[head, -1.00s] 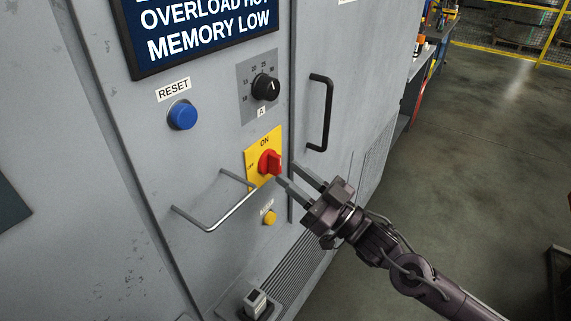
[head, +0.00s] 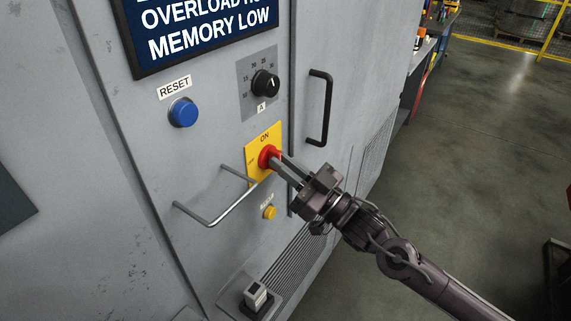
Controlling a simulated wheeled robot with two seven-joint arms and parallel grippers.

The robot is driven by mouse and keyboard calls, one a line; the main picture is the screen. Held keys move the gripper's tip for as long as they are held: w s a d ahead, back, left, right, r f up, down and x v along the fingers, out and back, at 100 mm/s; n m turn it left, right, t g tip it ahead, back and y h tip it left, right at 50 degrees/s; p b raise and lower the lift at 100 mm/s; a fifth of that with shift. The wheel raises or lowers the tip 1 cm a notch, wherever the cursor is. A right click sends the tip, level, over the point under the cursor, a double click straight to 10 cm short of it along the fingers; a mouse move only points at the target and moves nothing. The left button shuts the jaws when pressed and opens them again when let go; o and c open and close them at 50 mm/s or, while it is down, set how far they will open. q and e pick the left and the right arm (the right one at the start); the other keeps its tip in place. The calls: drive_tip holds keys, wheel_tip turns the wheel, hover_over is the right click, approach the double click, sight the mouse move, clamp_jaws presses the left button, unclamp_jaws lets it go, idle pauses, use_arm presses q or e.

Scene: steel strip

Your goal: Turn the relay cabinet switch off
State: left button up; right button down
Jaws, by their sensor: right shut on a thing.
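The relay cabinet (head: 225,130) is a grey steel box with a front panel. Its switch is a red rotary knob (head: 266,155) on a yellow plate (head: 256,142). The word ON shows at the top of the plate; the smaller label at its left is hard to read. The knob's exact angle is partly hidden. My left gripper is not in view.
Nearby are a blue reset button (head: 183,113), a black dial (head: 265,84), a yellow button (head: 269,212) and a black door handle (head: 320,108). Open floor (head: 470,150) lies to the right.

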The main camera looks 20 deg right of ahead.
drive_tip(key=shift+d+n+g+y+b, duration=0.1)
drive_tip(key=shift+n+g+y+b, duration=0.2)
drive_tip(key=shift+n+g+b, duration=2.5)
drive_tip(key=shift+a+n+g+y+b, duration=0.2)
drive_tip(key=shift+n+b, duration=1.25)
drive_tip(key=shift+n, duration=3.2)
drive_tip(key=shift+d+n+g+y+b, duration=0.3)
drive_tip(key=shift+n+g+b, duration=1.4)
drive_tip(key=shift+n, duration=2.05)
drive_tip(key=shift+a+t+b, duration=0.1)
drive_tip(key=shift+t+b, duration=0.3)
drive_tip(key=shift+b, duration=0.05)
drive_tip(key=c, duration=1.5)
unclamp_jaws()
